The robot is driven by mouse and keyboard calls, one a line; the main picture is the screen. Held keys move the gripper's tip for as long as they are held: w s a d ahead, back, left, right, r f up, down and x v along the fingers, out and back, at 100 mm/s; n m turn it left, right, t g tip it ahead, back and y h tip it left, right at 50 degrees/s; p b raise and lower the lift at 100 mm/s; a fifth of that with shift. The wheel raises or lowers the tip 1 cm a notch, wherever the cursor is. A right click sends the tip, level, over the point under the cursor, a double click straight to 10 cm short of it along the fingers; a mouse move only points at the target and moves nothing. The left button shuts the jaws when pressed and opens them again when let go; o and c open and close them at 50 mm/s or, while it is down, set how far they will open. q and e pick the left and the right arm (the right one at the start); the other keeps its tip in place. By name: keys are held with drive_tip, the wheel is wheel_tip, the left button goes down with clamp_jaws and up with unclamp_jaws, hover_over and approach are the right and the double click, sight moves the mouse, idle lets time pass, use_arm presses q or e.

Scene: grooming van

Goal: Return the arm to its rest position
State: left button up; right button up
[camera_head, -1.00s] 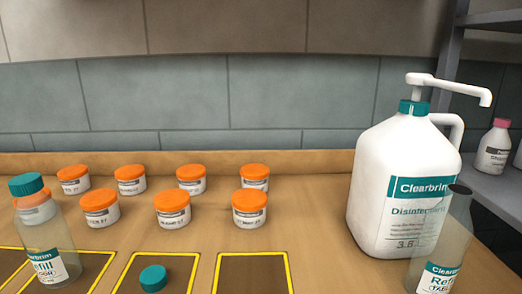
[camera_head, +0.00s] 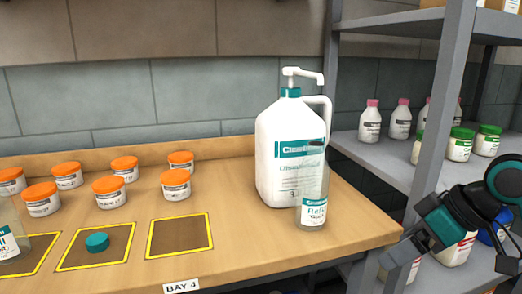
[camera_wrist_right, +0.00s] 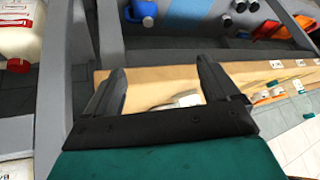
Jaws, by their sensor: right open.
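My right arm enters the head view at the right edge, and its gripper (camera_head: 396,256) hangs beside the bench's right end, in front of the shelf. In the right wrist view the two dark fingers of this gripper (camera_wrist_right: 164,78) stand apart with nothing held between them. A wooden surface and a whitish thing show beyond them, apart from the fingers. My left gripper is in neither current view.
The bench (camera_head: 345,240) carries a white pump jug (camera_head: 275,150), a clear refill bottle (camera_head: 313,205), orange-lidded jars (camera_head: 109,193) and a teal cap (camera_head: 97,242) on a yellow-edged pad. A grey shelf (camera_head: 375,165) with bottles stands close at the right.

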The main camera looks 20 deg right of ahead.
drive_tip(key=w+a+f+m+t+h, duration=0.1)
drive_tip(key=a+f, duration=0.3)
drive_tip(key=f, duration=0.8)
drive_tip(key=a+f+m+t+h, duration=0.15)
drive_tip(key=a+f, duration=0.25)
drive_tip(key=f, duration=0.7)
drive_tip(key=s+a+f+n+t+y, duration=0.1)
drive_tip(key=a+f, duration=0.1)
drive_tip(key=a, duration=0.6)
drive_tip(key=s+a+f+n+t+y, duration=0.1)
drive_tip(key=a+f+t, duration=0.1)
drive_tip(key=a, duration=0.7)
use_arm(q)
drive_tip(key=s+a+r+y+p, duration=0.1)
drive_tip(key=s+a+r+p, duration=0.1)
drive_tip(key=r+p, duration=0.7)
drive_tip(key=a+p, duration=0.1)
drive_tip(key=p, duration=0.3)
use_arm(e)
drive_tip(key=s+d+r+h, duration=0.1)
drive_tip(key=d+r, duration=0.2)
drive_tip(key=r, duration=0.6)
drive_tip(key=shift+s+d+r, duration=0.25)
drive_tip(key=shift+s+d, duration=0.05)
drive_tip(key=shift+d, duration=0.1)
use_arm(q)
drive_tip(key=shift+d+f, duration=0.1)
drive_tip(key=shift+f, duration=0.05)
use_arm(e)
drive_tip(key=shift+g, duration=0.25)
